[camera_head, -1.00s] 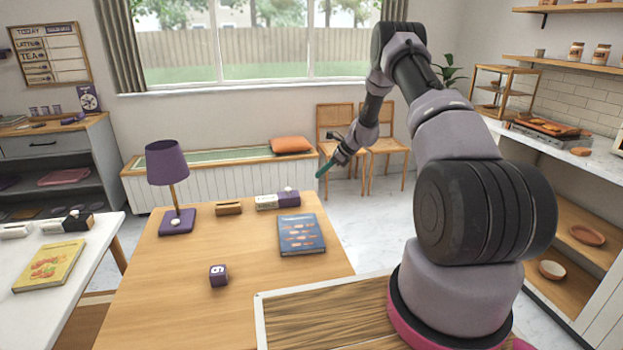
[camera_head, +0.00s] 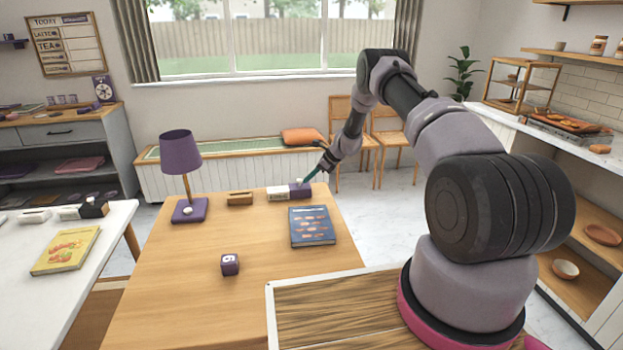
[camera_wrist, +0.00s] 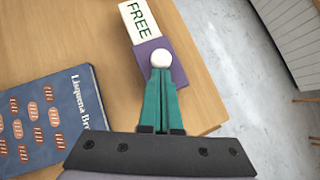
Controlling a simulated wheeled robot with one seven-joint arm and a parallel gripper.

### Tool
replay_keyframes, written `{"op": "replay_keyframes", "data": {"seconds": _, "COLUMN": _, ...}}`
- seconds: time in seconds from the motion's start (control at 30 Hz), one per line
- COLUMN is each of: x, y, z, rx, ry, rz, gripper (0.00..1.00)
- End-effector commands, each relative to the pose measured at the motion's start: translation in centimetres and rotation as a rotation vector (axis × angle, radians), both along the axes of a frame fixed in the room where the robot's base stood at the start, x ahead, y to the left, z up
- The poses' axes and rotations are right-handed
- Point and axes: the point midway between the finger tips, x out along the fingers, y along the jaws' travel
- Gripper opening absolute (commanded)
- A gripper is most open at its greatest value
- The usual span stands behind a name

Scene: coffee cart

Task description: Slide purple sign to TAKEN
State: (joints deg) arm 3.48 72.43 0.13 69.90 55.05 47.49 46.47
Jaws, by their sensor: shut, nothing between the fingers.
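The sign on the wooden table has a white part reading FREE (camera_wrist: 141,20) and a purple sliding part (camera_wrist: 176,70) with a white round knob (camera_wrist: 161,58) on top. In the head view the white part (camera_head: 278,193) lies left of the purple part (camera_head: 302,192), near the table's far right corner. My gripper (camera_wrist: 161,74) has teal fingers, shut and empty. In the wrist view the fingertips are right at the knob, over the purple part; I cannot tell whether they touch it. The gripper also shows in the head view (camera_head: 308,178), coming from the right.
A blue book (camera_head: 312,226) lies just in front of the sign. A wooden holder (camera_head: 239,198) and a purple lamp (camera_head: 184,170) stand to its left. A purple numbered cube (camera_head: 230,264) sits nearer. The middle of the table (camera_head: 180,275) is clear.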

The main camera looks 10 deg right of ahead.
Motion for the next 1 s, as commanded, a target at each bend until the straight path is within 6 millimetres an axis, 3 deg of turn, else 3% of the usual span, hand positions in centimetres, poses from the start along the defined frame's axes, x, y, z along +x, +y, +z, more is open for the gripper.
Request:
{"op": "replay_keyframes", "data": {"seconds": 0.13, "x": 0.0, "y": 0.1, "z": 0.0, "rx": 0.000, "ry": 0.000, "rz": 0.000, "gripper": 0.00}}
{"op": "replay_keyframes", "data": {"seconds": 0.23, "x": 0.0, "y": 1.2, "z": 0.0, "rx": 0.000, "ry": 0.000, "rz": 0.003, "gripper": 0.00}}
{"op": "replay_keyframes", "data": {"seconds": 0.5, "x": 0.0, "y": 7.5, "z": 0.0, "rx": -0.001, "ry": -0.001, "rz": 0.004, "gripper": 0.00}}
{"op": "replay_keyframes", "data": {"seconds": 0.6, "x": 0.0, "y": 8.9, "z": 0.0, "rx": 0.000, "ry": -0.001, "rz": 0.002, "gripper": 0.00}}
{"op": "replay_keyframes", "data": {"seconds": 1.0, "x": 0.0, "y": 9.6, "z": 0.0, "rx": 0.000, "ry": 0.000, "rz": 0.000, "gripper": 0.00}}
